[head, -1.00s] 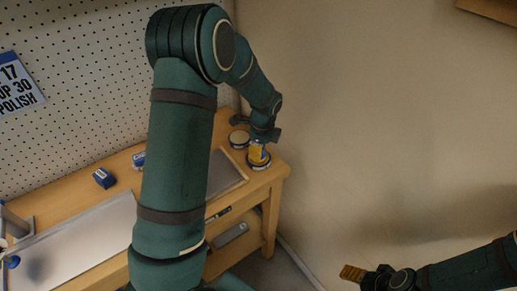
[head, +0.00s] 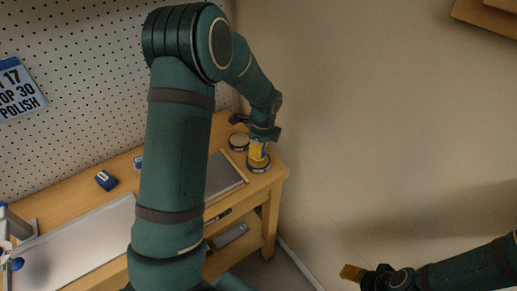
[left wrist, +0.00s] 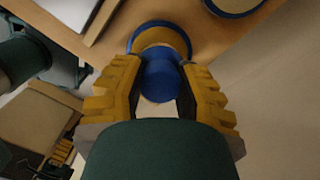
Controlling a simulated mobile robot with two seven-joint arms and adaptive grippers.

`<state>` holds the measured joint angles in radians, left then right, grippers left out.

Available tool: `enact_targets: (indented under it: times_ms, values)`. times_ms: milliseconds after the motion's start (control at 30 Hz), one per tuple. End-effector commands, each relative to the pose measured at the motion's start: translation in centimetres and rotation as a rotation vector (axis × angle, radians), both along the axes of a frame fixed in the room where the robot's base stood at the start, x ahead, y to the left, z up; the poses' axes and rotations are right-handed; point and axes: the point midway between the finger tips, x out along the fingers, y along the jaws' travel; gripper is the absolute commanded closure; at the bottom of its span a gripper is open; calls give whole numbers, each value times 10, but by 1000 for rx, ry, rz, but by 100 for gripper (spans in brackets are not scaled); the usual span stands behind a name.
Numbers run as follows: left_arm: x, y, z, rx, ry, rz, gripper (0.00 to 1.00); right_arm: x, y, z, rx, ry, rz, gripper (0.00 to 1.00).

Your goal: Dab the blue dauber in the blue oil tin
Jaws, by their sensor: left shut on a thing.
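My left gripper (head: 258,150) is over the far right end of the bench, pointing down. In the left wrist view its yellow fingers (left wrist: 160,90) are shut on the blue dauber (left wrist: 161,79), a round blue piece between them. Right under it is a tin with a blue rim and tan inside (left wrist: 158,38); the same tin shows below the fingers in the head view (head: 259,168). I cannot tell whether the dauber touches the tan surface. My right gripper (head: 352,273) is low at the right, away from the bench; its finger gap is not clear.
A second blue-rimmed tin (head: 238,142) stands just behind, near the wall. A dark blue block (head: 106,180) lies on the bench to the left. Grey flat panels (head: 222,178) cover part of the top. The bench's right end is close to the tin.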

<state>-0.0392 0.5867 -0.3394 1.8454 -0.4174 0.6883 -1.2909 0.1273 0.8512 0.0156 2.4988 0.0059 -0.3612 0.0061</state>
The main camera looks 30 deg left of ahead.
Motion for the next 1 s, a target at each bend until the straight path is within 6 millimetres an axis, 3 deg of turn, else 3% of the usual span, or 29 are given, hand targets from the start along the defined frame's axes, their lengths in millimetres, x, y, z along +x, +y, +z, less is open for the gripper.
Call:
enact_targets:
  times_ms: [633, 1000]
  values:
    - [0, 0, 50, 0, -1, 0, 100, 0, 0, 38, 0, 0, 0, 33]
    - [0, 0, 52, 1, 0, 0, 100, 0, 0, 39, 0, 0, 0, 33]
